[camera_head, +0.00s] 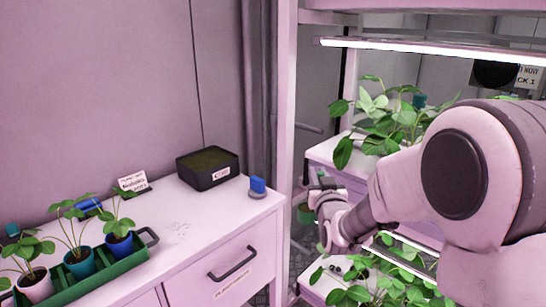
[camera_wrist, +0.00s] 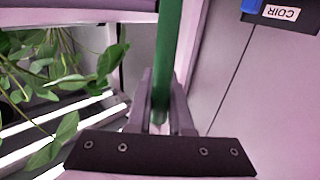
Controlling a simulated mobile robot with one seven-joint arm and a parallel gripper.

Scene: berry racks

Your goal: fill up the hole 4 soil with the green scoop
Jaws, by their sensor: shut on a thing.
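My gripper (camera_head: 322,188) is shut on the green handle of the scoop (camera_wrist: 170,40), beside the rack at the right of the counter. In the wrist view the handle runs up between the two fingers (camera_wrist: 161,85). A green part of the scoop (camera_head: 305,213) shows just below the gripper in the head view; whether it holds soil I cannot tell. A black box (camera_head: 209,181) of dark greenish-brown material, labelled like "COIR", stands on the counter. It also shows in the wrist view (camera_wrist: 253,17). I cannot make out hole 4.
Leafy plants (camera_head: 385,125) grow on the rack's upper white shelf (camera_head: 325,152), with more (camera_head: 375,285) on the lower one. A rack post (camera_head: 287,110) stands between counter and rack.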

